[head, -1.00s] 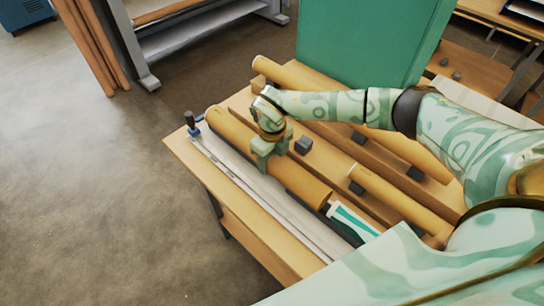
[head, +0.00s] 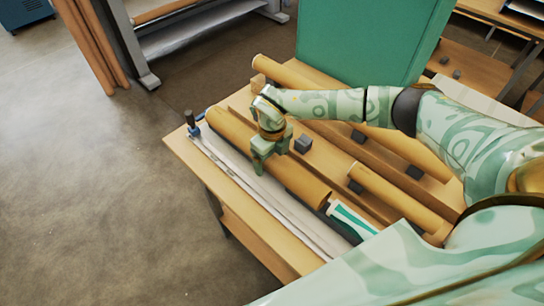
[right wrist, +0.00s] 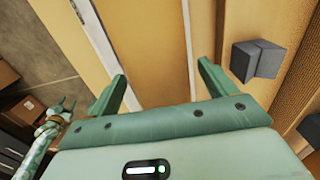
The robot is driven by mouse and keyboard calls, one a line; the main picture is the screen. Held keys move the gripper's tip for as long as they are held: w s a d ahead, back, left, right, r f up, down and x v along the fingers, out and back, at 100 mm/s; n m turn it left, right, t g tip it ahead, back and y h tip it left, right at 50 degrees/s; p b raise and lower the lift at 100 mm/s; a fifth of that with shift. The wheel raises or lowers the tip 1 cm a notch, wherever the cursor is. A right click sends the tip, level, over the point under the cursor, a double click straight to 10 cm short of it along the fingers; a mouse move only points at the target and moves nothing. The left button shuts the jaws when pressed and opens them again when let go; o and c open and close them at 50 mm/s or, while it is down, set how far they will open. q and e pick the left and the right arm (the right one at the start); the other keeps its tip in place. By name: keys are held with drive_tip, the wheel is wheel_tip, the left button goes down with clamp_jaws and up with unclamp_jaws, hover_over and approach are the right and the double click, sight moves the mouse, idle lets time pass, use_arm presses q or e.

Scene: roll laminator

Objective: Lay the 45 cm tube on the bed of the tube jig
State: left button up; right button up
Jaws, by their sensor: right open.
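A thick brown tube (head: 300,182), which I take for the 45 cm one, lies lengthwise at the front of the bench beside a long grey metal strip (head: 270,208). A blue fitting with a black knob (head: 193,128) stands near the tube's far end. I take these for parts of the tube jig; its bed is mostly hidden under the tube. My right gripper (head: 270,157) is over the tube's middle, open, with its fingers apart. In the right wrist view its fingers (right wrist: 161,85) show on either side of a brown surface. My left gripper (right wrist: 65,106) shows small there; its jaws are unclear.
A thinner tube (head: 395,198) lies at the right, and a longer one (head: 290,78) lies behind. Several dark blocks (head: 303,145) stand among them. A green panel (head: 370,40) rises behind. Floor at left is clear.

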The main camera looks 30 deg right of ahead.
wheel_tip(320, 180, up, 16)
drive_tip(key=shift+p, duration=0.35)
idle(0.4)
